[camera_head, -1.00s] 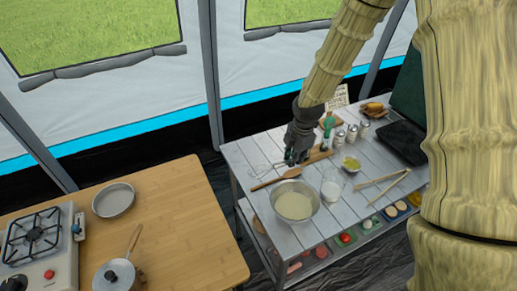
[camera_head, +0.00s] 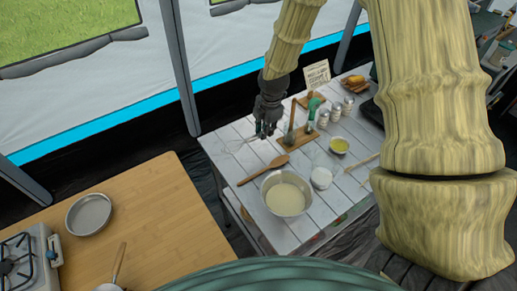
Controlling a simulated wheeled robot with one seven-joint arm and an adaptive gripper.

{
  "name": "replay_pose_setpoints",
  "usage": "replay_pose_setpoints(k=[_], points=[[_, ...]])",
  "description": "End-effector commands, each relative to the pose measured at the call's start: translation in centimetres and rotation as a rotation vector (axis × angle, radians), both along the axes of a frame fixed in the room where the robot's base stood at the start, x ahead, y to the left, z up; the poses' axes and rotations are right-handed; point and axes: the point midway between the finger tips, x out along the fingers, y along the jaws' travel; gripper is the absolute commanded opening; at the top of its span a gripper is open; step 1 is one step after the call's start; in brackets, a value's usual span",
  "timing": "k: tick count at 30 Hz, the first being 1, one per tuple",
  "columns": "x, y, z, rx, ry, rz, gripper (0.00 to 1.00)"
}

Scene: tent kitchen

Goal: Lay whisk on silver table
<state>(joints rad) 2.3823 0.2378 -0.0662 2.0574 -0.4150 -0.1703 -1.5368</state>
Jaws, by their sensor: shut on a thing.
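My gripper (camera_head: 266,133) is shut on the whisk (camera_head: 237,146) by its dark handle end. The whisk's thin wire loops point left, over the far left corner of the pale grey slatted table (camera_head: 232,170), which looks like the silver table. The whisk appears roughly level and close to the tabletop; I cannot tell whether it touches. The gripper's fingers partly hide the handle.
A wooden spoon (camera_head: 263,170) and a metal bowl of batter (camera_head: 286,197) lie nearer. A wooden block with utensils (camera_head: 298,138) stands right of the gripper, with shakers (camera_head: 335,113) beyond. A wooden table (camera_head: 150,215) with a pan (camera_head: 89,214) is at left.

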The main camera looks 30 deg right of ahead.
Motion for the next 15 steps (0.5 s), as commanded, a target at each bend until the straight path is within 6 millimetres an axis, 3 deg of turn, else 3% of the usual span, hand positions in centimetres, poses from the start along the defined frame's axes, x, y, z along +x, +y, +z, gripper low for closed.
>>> replay_pose_setpoints(k=[7,15], points=[[-0.1,0.0,-3.0,0.000,0.002,-0.001,0.00],[0.0,0.0,-4.4,0.000,0.000,0.001,0.00]])
